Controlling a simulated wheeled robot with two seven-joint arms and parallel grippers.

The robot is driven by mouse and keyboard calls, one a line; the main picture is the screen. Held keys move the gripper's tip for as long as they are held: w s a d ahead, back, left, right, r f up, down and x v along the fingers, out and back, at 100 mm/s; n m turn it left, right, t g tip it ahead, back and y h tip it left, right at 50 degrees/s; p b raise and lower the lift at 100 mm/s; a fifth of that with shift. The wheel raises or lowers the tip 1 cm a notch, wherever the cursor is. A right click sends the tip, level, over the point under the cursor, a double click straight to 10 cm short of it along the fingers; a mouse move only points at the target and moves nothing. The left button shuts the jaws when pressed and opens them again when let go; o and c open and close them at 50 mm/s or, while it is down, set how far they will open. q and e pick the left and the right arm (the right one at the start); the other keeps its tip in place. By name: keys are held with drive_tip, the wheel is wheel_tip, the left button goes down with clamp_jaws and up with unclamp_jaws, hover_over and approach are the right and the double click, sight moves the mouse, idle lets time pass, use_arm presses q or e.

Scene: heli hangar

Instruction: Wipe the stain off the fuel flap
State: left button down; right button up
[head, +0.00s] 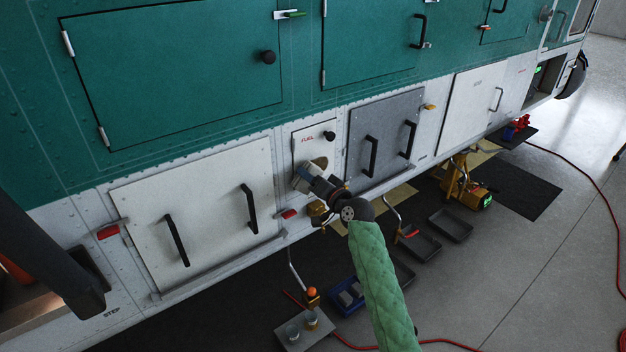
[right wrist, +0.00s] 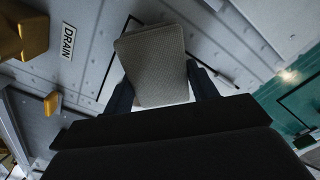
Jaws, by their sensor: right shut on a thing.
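The fuel flap (head: 309,143) is a small white panel with red lettering and a black knob, low on the helicopter's side in the head view. My right gripper (head: 305,174) is in front of its lower part. In the right wrist view it is shut on a grey-beige wiping pad (right wrist: 154,65), held between its dark fingers. The pad hides much of the panel behind it. A tan patch shows beside the gripper in the head view; I cannot tell whether it is pad or stain. Contact with the flap is unclear. My left gripper is not in view.
A white panel with black handles (head: 215,195) is left of the flap, and a grey panel with handles (head: 383,135) is right of it. Trays (head: 450,225) and a blue bin (head: 347,297) stand on the floor below. A red hose (head: 585,172) crosses the floor.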

sight(323, 174)
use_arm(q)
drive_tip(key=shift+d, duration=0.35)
use_arm(e)
drive_tip(key=shift+w+a, duration=0.35)
drive_tip(key=shift+w, duration=0.15)
drive_tip(key=shift+w+d+b, duration=0.35)
drive_tip(key=shift+w+d, duration=0.15)
drive_tip(key=shift+d, duration=0.25)
drive_tip(key=shift+w+d+b, duration=0.35)
drive_tip(key=shift+w+d, duration=0.15)
drive_tip(key=shift+d, duration=0.25)
drive_tip(key=shift+w+d+f+b, duration=0.1)
drive_tip(key=shift+w+d+b, duration=0.75)
drive_tip(key=shift+d, duration=0.3)
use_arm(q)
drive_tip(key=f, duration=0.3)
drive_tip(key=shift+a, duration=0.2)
use_arm(e)
drive_tip(key=shift+w+d, duration=0.3)
drive_tip(key=shift+w+d+b, duration=0.75)
drive_tip(key=shift+d, duration=0.35)
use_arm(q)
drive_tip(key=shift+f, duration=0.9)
use_arm(e)
drive_tip(key=shift+w+d, duration=0.2)
drive_tip(key=shift+w, duration=0.05)
